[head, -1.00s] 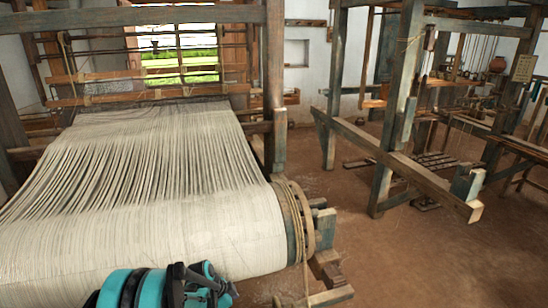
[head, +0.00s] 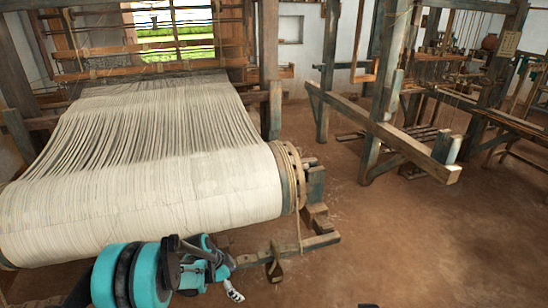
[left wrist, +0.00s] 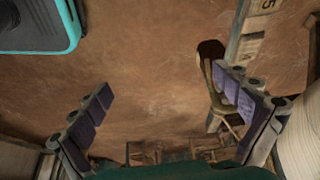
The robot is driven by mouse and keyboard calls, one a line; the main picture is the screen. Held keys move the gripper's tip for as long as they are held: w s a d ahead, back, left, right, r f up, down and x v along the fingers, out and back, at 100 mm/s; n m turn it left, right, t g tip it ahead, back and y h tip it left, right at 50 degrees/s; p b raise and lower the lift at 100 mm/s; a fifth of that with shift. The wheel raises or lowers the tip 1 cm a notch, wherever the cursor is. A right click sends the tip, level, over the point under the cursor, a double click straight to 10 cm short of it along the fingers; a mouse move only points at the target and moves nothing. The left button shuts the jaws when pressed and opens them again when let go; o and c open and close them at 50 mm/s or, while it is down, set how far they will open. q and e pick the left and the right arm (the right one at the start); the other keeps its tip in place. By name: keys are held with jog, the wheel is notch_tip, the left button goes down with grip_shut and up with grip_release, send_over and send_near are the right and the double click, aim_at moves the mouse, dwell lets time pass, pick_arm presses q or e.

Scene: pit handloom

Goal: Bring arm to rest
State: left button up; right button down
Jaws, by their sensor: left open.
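My left arm comes in at the bottom left of the head view, in front of the warp roll. Its gripper (head: 218,272) hangs there, small and partly hidden by its own links. In the left wrist view the gripper (left wrist: 168,108) shows two dark-padded fingers spread wide, with nothing between them but the brown floor (left wrist: 150,70) beyond. My right gripper is not in view.
The loom's cream warp roll (head: 150,205) is close behind my left arm; its edge also shows in the left wrist view (left wrist: 303,140). A wooden beam (head: 300,246) juts out right of the gripper. A second loom frame (head: 385,130) stands right. Floor at lower right (head: 420,240) is clear.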

pick_arm(q)
jog(key=s+a+r+n+t+y, duration=0.1)
jog(key=s+r+n, duration=0.25)
jog(key=r, duration=0.45)
jog(key=s+a+r+n+t+y, duration=0.1)
jog(key=s+r+n, duration=0.25)
jog(key=r, duration=0.45)
jog(key=s+a+r+n+t+y, duration=0.1)
jog(key=s+r+n, duration=0.1)
jog(key=s, duration=0.6)
jog(key=s+a+r+n+t+y, duration=0.1)
jog(key=s+r+n+t, duration=0.1)
jog(key=s+n, duration=0.3)
jog(key=s+r, duration=0.1)
jog(key=s, duration=0.2)
jog(key=shift+s+a+r+t, duration=0.15)
jog(key=shift+a+r+t, duration=0.1)
jog(key=shift+r+t, duration=0.05)
